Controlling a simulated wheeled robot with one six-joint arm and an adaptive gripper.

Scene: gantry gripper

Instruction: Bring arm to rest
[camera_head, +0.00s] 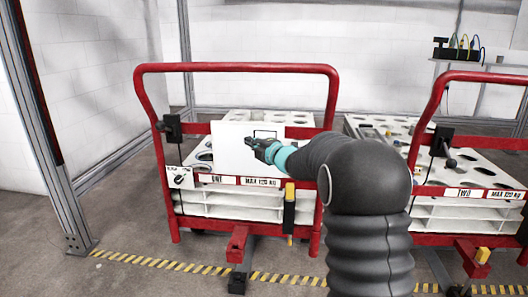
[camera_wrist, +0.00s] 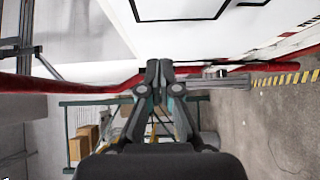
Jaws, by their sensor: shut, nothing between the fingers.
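My arm, in a black ribbed sleeve, reaches up and left from the lower right in the head view. My gripper (camera_head: 256,146) is at its end, in front of the white panel (camera_head: 232,160) on the red cart marked ONE. In the wrist view my gripper (camera_wrist: 159,72) has its fingertips together with nothing between them. The white panel (camera_wrist: 190,30) with a black outline fills the top of that view. I cannot tell whether the fingertips touch the panel.
The red cart ONE (camera_head: 147,97) carries white trays with round holes. A second red cart, TWO (camera_head: 430,96), stands at the right. A metal gantry post (camera_head: 40,130) rises at the left. Yellow-black floor tape (camera_head: 160,263) runs in front. A shelf with devices (camera_head: 458,52) is behind.

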